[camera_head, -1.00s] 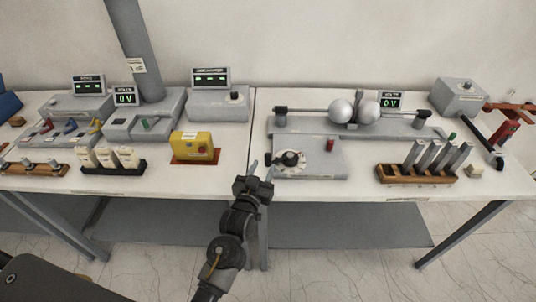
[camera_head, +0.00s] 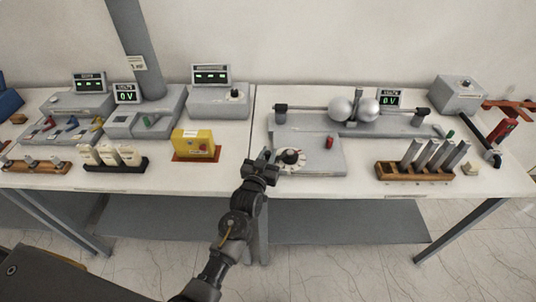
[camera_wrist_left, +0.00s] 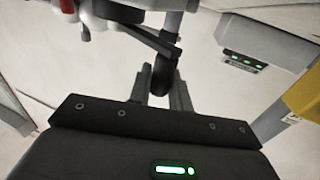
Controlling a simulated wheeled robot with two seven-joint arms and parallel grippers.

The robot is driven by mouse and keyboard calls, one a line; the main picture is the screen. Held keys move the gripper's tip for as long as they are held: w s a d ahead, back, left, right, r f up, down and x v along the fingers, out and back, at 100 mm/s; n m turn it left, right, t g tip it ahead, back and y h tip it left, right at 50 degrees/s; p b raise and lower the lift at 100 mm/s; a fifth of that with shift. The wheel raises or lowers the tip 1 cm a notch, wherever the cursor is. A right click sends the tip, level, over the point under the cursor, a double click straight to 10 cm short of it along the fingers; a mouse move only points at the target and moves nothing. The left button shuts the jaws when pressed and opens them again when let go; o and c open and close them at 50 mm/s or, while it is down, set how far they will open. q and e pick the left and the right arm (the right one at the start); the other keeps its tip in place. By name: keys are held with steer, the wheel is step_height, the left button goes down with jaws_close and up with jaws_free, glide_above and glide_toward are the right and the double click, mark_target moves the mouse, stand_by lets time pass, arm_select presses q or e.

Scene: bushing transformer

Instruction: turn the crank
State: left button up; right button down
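The crank's dark arm (camera_wrist_left: 148,38) shows at the top middle of the left wrist view, with its dark round handle (camera_wrist_left: 161,76) at the end. My left gripper (camera_head: 265,155) is at the left side of the round white dial (camera_head: 292,160) on a low grey box. In the left wrist view, its two fingers (camera_wrist_left: 161,88) stand close on either side of the handle and appear shut on it. In the head view, my gripper hides most of the handle. My right gripper is not in view.
A red post (camera_head: 329,142) stands right of the dial on the grey box. Two metal spheres (camera_head: 353,110) are behind. A yellow box (camera_head: 196,144) is left of my gripper. A wooden rack of metal bars (camera_head: 412,174) is at the right. The table's front edge is below my gripper.

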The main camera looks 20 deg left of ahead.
arm_select(q)
jaws_close()
steer(key=shift+w+a, duration=0.4)
steer(key=shift+w, duration=0.1)
steer(key=o, duration=0.8)
jaws_free()
steer(key=shift+s, duration=0.1)
steer(key=shift+s+f, duration=0.15)
steer(key=shift+s, duration=0.2)
steer(key=s+b, duration=0.1)
steer(key=s, duration=0.2)
steer(key=s+b, duration=0.1)
steer(key=s, duration=0.2)
steer(key=s+b, duration=0.1)
steer(key=s, duration=0.3)
steer(key=shift+a, duration=0.25)
